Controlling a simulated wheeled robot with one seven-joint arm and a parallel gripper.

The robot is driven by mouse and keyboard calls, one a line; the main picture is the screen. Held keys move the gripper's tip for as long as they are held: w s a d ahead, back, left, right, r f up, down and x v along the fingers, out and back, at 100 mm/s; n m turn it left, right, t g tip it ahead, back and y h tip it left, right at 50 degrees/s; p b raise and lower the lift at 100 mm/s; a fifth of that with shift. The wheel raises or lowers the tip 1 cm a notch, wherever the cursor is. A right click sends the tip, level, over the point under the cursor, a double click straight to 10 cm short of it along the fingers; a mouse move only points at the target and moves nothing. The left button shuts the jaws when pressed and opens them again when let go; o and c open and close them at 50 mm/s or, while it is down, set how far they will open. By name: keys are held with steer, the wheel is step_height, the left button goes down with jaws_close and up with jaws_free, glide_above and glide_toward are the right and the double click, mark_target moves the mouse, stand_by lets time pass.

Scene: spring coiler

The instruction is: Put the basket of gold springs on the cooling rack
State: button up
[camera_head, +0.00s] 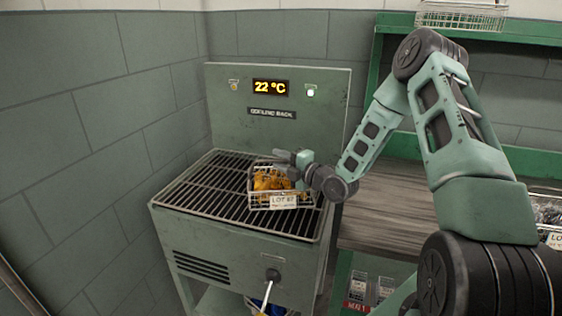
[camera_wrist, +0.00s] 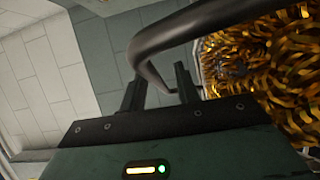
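The wire basket (camera_head: 272,201) of gold springs (camera_head: 270,180) sits on the black grate of the cooling rack (camera_head: 203,193), towards its right side. A white tag reading "LOT" hangs on its front. My gripper (camera_head: 290,157) is at the top of the basket, by its handle. In the wrist view the two fingers (camera_wrist: 159,85) stand apart with a gap, and the dark handle bar (camera_wrist: 148,62) runs down between them. The gold springs (camera_wrist: 262,75) fill the right of that view. Part of the basket is hidden by my gripper.
The rack's back panel (camera_head: 277,112) reads 22 °C and has a lit light. A wooden bench (camera_head: 385,215) and green shelf (camera_head: 480,30) stand at right. Another wire basket (camera_head: 462,15) is up top; one more tagged basket (camera_head: 548,215) is at far right. The grate's left is free.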

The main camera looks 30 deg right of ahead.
steer(key=shift+r, duration=0.1)
steer(key=shift+r, duration=0.1)
steer(key=b+v, duration=0.3)
steer(key=v, duration=0.9)
steer(key=a+f+m+g, duration=0.1)
steer(key=a+m+g, duration=0.6)
steer(key=a, duration=1.3)
steer(key=s+a+r+m+g+h, duration=0.1)
steer(key=s+a+m+g, duration=0.1)
steer(key=s, duration=0.7)
steer(key=s+a+r+m+g+h, duration=0.1)
steer(key=s+a+r+m+g, duration=0.1)
steer(key=s+a+g, duration=0.3)
steer(key=s+a+r+m+g+h, duration=0.1)
steer(key=s+a, duration=0.4)
steer(key=s, duration=0.8)
steer(key=shift+r+m+g+h, duration=0.45)
steer(key=shift+m+g, duration=0.15)
steer(key=shift+g, duration=0.6)
